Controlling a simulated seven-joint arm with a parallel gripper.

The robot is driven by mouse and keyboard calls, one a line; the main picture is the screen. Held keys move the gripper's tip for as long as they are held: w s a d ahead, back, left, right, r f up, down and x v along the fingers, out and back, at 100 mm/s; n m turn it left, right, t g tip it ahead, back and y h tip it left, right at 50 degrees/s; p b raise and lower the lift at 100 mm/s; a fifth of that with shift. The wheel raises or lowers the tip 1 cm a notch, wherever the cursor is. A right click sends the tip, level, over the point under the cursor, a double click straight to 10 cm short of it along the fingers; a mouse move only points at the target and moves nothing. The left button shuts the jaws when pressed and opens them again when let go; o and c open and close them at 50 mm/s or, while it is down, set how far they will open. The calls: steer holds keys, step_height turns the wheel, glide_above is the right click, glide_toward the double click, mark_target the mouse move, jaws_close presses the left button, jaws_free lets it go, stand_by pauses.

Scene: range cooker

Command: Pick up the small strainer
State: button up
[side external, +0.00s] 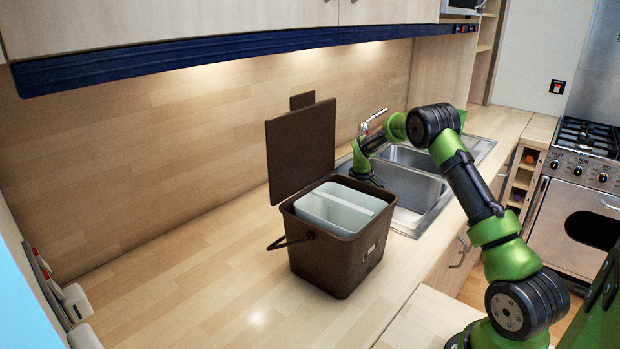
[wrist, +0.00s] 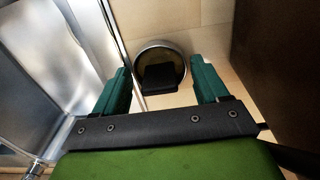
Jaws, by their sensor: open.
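The small strainer (wrist: 178,62) appears in the wrist view as a round thing with a pale metal rim and a dark block-like part in front. It lies on the wooden counter beside the sink. My gripper (wrist: 160,70) is open, with one green finger to each side of the strainer in the picture. I cannot tell the gap in depth between them. In the side external view, my gripper (side external: 368,180) points down behind the brown bin, by the sink's near-left edge. Its fingertips and the strainer are hidden there.
A brown bin (side external: 330,250) with a grey inner container (side external: 335,212) and a raised lid (side external: 300,150) stands close to my gripper. The steel sink (side external: 415,185) with a tap lies on the other side. The counter left of the bin (side external: 190,280) is clear.

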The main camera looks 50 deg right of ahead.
steer(key=c, duration=0.7)
steer(key=shift+c, duration=0.2)
steer(key=shift+r, duration=0.15)
